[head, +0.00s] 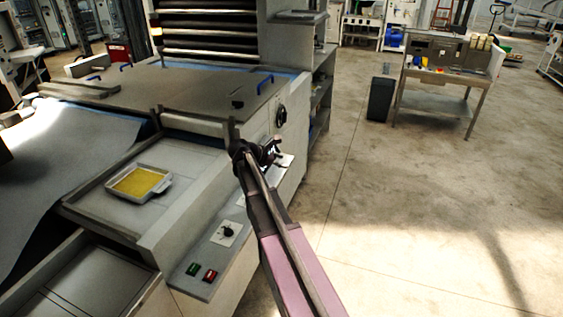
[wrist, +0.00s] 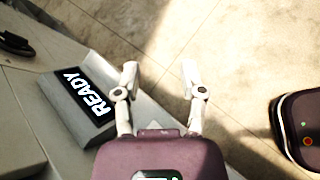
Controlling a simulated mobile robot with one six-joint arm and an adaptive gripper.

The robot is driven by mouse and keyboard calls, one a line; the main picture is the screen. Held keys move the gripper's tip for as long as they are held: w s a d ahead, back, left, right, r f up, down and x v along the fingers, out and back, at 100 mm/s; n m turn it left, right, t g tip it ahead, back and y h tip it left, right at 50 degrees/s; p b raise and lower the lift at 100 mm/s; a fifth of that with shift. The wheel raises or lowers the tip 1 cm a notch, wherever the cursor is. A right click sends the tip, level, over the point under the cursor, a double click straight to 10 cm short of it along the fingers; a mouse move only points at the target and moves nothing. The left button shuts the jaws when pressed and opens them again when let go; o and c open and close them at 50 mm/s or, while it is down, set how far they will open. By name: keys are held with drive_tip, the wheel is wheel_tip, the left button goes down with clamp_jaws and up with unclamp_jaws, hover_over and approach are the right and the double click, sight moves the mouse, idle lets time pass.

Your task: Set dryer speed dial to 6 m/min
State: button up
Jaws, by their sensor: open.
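A black dial (head: 228,232) on a pale square plate sits on the sloping control panel (head: 205,288) at the machine's front edge. Its scale and pointer are too small to read, and I cannot see a label naming it as the dryer dial. My gripper (head: 272,151) is farther along the same edge, above and to the right of the dial in the head view, well apart from it. In the wrist view, my gripper (wrist: 160,78) has its two fingers spread with nothing between them.
A display reading READY (wrist: 86,94) lies left of the fingers. Green (head: 193,269) and red (head: 210,275) buttons sit below the dial. A tray with a yellow sheet (head: 140,183) lies on the machine. Open floor (head: 400,220) is to the right.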

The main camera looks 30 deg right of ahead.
drive_tip(key=shift+d, duration=0.1)
drive_tip(key=o, duration=0.6)
drive_tip(key=shift+o, duration=0.3)
drive_tip(key=m+y+p, duration=0.4)
drive_tip(key=m+y, duration=0.8)
drive_tip(key=m, duration=1.7)
hover_over(228, 228)
drive_tip(key=shift+g, duration=0.4)
drive_tip(key=shift+f, duration=2.25)
drive_tip(key=shift+f, duration=0.1)
wheel_tip(228, 228, down, 14)
drive_tip(key=b, duration=1.3)
drive_tip(key=shift+r, duration=0.2)
